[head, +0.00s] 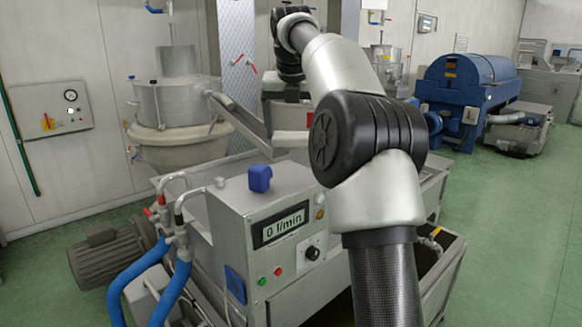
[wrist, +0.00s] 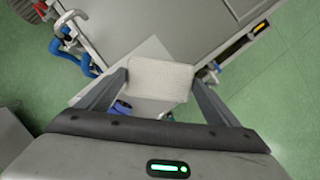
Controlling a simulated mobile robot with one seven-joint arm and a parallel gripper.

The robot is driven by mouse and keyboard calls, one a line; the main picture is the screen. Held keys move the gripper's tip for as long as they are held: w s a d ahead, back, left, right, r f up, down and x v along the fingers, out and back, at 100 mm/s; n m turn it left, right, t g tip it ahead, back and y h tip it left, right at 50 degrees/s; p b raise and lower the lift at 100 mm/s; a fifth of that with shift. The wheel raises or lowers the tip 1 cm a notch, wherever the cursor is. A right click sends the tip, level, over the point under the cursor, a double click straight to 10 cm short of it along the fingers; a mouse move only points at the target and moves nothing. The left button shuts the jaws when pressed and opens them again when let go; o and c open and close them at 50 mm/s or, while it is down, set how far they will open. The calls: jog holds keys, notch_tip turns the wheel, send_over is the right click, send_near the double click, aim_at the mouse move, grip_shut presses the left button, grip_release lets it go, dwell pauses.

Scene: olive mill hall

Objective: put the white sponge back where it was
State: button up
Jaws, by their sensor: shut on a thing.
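The white sponge (wrist: 160,78) is a pale block with a finely textured face. My gripper (wrist: 160,84) is shut on it, one finger at each short end, in the wrist view. In the head view my gripper (head: 289,125) points down behind my arm, and the sponge (head: 291,139) shows as a pale block at its lower end. It is held in the air above the grey machine. My arm hides part of the area to its right.
The grey control box (head: 225,213) has a display, knob and buttons. A steel vessel (head: 175,100) stands behind, and a blue machine (head: 465,85) at the right. Green floor is clear at right.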

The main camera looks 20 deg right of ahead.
aim_at(294, 136)
jog(key=f, duration=0.1)
jog(key=f+b, duration=0.1)
jog(key=f, duration=0.1)
jog(key=shift+s+f, duration=0.2)
jog(key=shift+f, duration=0.05)
jog(key=shift+f+b, duration=0.6)
jog(key=shift+f, duration=1.8)
jog(key=o, duration=0.9)
jog(key=shift+f, duration=0.1)
jog(key=p+v, duration=0.1)
jog(key=v, duration=1)
jog(key=shift+r+p, duration=0.3)
jog(key=shift+p, duration=0.05)
jog(key=shift+s+a+r, duration=0.1)
jog(key=shift+s+r, duration=0.05)
jog(key=shift+r, duration=0.15)
